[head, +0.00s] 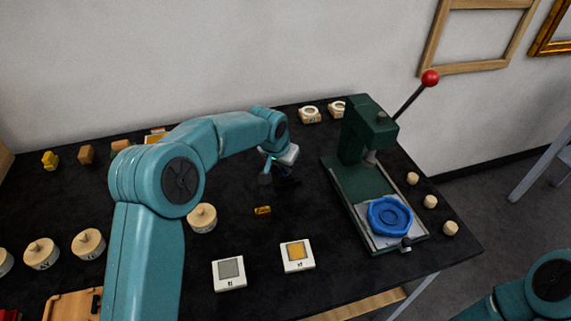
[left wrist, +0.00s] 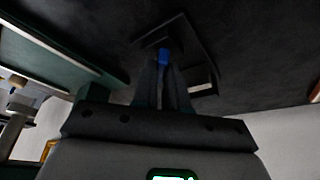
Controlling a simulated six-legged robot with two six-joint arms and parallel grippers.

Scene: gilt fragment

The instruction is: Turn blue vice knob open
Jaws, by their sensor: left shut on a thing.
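My left gripper (head: 281,176) reaches down over the middle of the dark table, just left of the green press. It is shut on a small blue knob, which shows between the fingertips in the left wrist view (left wrist: 164,56). The knob sits at a dark, angular vice (left wrist: 203,82), mostly hidden behind the fingers. In the head view the gripper covers the knob, and the vice hardly stands out from the black tabletop. Part of my right arm shows at the bottom right, but its gripper is out of view.
A green press (head: 361,130) with a red-tipped lever stands close on the right, a blue round piece (head: 390,215) on its base. White tiles (head: 229,273), a small gold piece (head: 262,210) and wooden discs (head: 202,218) lie in front and left. Wooden knobs (head: 430,201) line the right edge.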

